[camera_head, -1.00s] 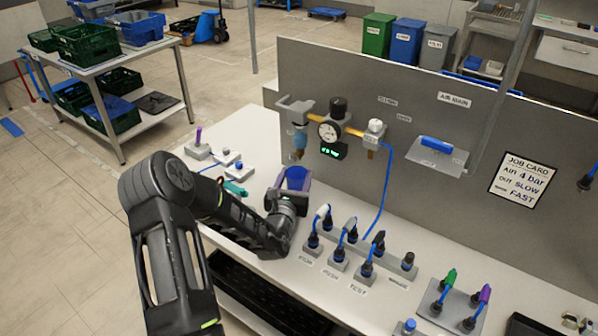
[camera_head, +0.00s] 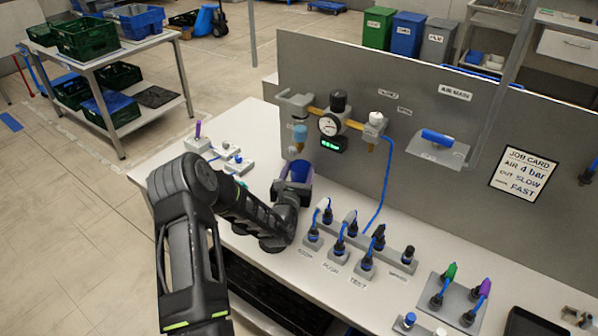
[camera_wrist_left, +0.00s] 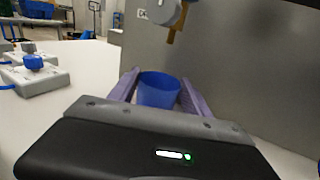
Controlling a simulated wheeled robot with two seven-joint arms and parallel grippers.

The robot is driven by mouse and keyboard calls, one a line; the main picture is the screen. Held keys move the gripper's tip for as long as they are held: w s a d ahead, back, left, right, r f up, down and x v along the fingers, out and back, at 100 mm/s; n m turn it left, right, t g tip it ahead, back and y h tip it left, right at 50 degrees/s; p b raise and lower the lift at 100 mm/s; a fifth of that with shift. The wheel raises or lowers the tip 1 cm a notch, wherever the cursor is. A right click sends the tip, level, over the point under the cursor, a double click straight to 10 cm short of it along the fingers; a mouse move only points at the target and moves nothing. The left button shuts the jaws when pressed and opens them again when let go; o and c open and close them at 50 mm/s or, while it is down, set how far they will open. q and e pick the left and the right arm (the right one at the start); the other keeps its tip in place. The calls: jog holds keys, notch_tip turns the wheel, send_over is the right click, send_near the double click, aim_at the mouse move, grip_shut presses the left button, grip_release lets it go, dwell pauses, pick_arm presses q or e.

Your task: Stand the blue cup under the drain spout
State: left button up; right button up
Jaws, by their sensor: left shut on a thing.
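The blue cup (camera_head: 299,171) is upright between the fingers of my left gripper (camera_head: 295,180), which is shut on it. The cup also shows in the left wrist view (camera_wrist_left: 158,90) between the purple-grey fingers. The drain spout (camera_head: 298,148) hangs from the filter bowl at the left of the air unit, a little above the cup in the head view. In the left wrist view the spout (camera_wrist_left: 174,34) is above and slightly right of the cup, apparently beyond it. The cup's base is hidden, so I cannot tell if it touches the bench. My right gripper is out of view.
A gauge (camera_head: 329,124) and regulator adjoin the filter on the grey panel (camera_head: 400,65). A row of plugged blue hoses (camera_head: 350,228) stands right of my gripper. Grey blocks with coloured knobs (camera_head: 228,153) lie to the left. The white bench (camera_head: 262,125) is clear behind the gripper.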

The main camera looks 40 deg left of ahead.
pick_arm(q)
jog(key=shift+f, duration=0.1)
jog(key=o, duration=1.5)
